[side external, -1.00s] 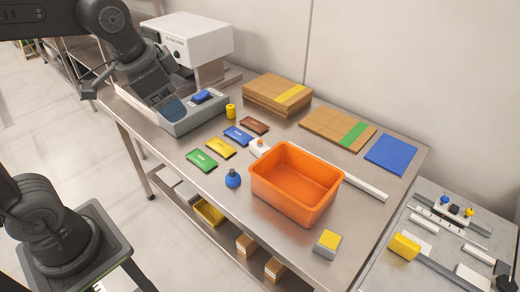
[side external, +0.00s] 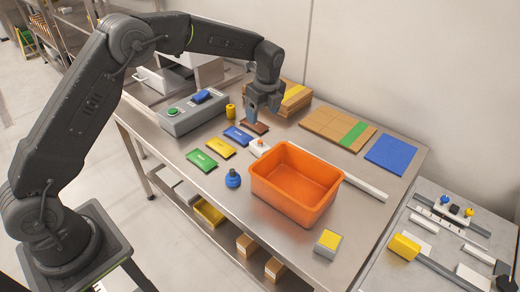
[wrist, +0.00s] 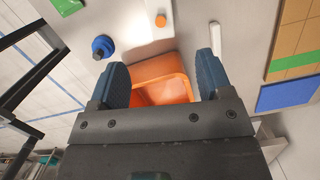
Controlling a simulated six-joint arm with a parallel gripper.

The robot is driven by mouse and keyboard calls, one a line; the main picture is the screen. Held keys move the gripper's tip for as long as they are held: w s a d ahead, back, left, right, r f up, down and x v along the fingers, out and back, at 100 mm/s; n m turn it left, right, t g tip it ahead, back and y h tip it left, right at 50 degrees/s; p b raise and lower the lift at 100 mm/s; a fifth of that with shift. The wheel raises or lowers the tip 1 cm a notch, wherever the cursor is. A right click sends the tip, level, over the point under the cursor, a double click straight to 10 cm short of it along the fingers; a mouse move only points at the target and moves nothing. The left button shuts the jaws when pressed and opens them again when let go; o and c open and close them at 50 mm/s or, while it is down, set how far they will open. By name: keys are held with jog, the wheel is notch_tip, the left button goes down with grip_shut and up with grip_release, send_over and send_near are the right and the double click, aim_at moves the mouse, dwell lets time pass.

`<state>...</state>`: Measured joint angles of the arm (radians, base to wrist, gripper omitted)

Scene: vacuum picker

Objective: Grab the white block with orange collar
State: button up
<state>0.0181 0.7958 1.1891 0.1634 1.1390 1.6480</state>
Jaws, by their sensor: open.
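The white block with the orange collar (side external: 259,148) stands on the steel table just behind the left corner of the orange bin. In the wrist view, the block (wrist: 160,7) shows at the top middle, with its orange part facing me. My gripper (side external: 252,118) is open and points down above the back part of the table, near the brown packet, behind the block. In the wrist view, my gripper's two blue fingers (wrist: 162,75) are spread apart with nothing held between them.
The orange bin (side external: 297,205) stands in front of the block. A blue knobbed piece (side external: 233,179) is to the left. Green (side external: 201,160), yellow (side external: 220,147), blue (side external: 238,136) and brown (side external: 256,128) packets lie in a row. Cardboard boxes (side external: 297,98) are behind my gripper.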

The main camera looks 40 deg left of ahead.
aim_at(260, 143)
jog(key=f, duration=0.5)
jog(key=a+f, duration=0.1)
jog(key=f, duration=0.2)
jog(key=shift+w+a+f, duration=0.1)
jog(key=shift+f, duration=0.1)
jog(key=shift+a+f, duration=0.1)
jog(key=shift+f, duration=2.6)
jog(key=shift+c, duration=0.3)
jog(key=c, duration=1)
jog(key=shift+r, duration=0.15)
